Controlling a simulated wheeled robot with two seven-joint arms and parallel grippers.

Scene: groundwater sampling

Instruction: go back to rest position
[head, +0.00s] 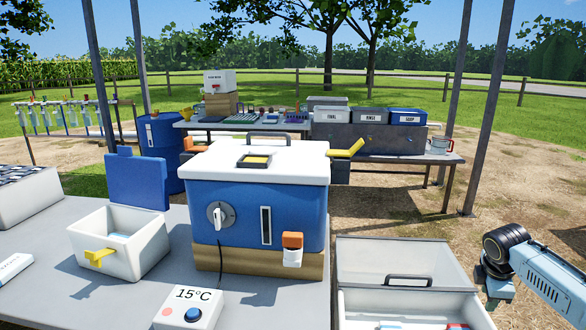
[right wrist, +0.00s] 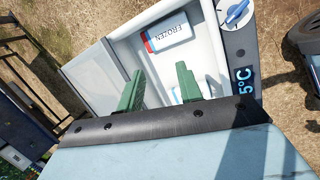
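My right arm comes in from the right edge in the head view, with its wrist and gripper end (head: 495,290) beside the right rim of the open white box (head: 400,298). In the right wrist view the two green fingers of my right gripper (right wrist: 158,88) stand apart with nothing between them. They point over the same kind of white box (right wrist: 208,22), in which a pack marked FROZEN (right wrist: 168,34) lies. A second pack is partly hidden behind a finger. My left gripper is not in view.
A blue cooler with a white lid (head: 258,160) stands on the grey table (head: 60,290). A white open bin (head: 150,245) and a 15°C control box (head: 190,308) are near it. A bench with boxes (head: 370,138) stands behind. Grey posts rise at right; dirt ground lies open there.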

